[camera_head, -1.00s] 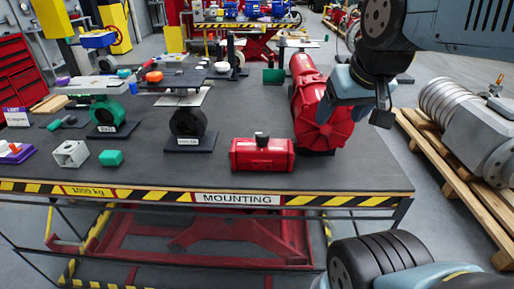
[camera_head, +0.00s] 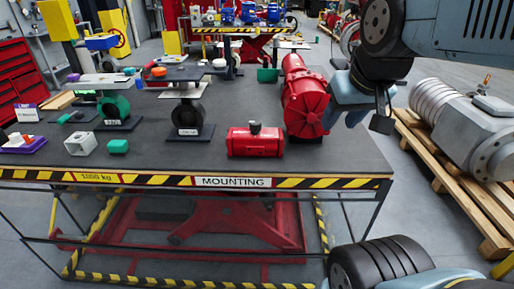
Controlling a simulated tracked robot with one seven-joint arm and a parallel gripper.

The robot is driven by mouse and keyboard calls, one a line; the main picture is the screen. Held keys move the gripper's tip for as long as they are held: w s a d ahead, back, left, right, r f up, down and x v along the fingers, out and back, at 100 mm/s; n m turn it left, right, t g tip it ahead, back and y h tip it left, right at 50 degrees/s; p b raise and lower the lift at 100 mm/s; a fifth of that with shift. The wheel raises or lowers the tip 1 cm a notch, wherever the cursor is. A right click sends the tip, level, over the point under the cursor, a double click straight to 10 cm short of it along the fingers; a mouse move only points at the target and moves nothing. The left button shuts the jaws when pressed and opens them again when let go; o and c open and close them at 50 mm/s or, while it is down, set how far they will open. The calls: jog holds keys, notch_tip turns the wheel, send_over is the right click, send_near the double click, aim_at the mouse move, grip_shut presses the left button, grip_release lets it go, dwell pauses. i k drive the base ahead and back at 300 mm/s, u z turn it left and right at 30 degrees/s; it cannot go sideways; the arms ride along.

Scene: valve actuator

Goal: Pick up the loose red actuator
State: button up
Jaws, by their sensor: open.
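A small red actuator (camera_head: 255,142), box-like with a black knob on top, sits on the dark workbench (camera_head: 215,165) near its front edge, above the "MOUNTING" label. A larger red actuator (camera_head: 304,97), a ribbed cylinder, lies just behind and to its right. I cannot tell for certain which one is loose; the small one stands free of other parts. My gripper (camera_head: 366,106) is open, to the right of the large red actuator in the picture and apart from the small one. Its grey-blue fingers point down; the wrist partly hides them.
Two valves on stands, one black (camera_head: 187,115) and one green (camera_head: 113,107), stand left of the red actuators. A grey machine on a wooden pallet (camera_head: 450,170) stands right of the bench.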

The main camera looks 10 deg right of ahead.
aim_at(240, 142)
jog(key=z, duration=0.2)
jog(key=k, duration=0.15)
jog(key=u, duration=1.4)
jog(key=i, duration=0.1)
jog(key=z, duration=3.05)
jog(key=k, duration=1.95)
jog(key=u, duration=0.45)
jog(key=i, duration=1)
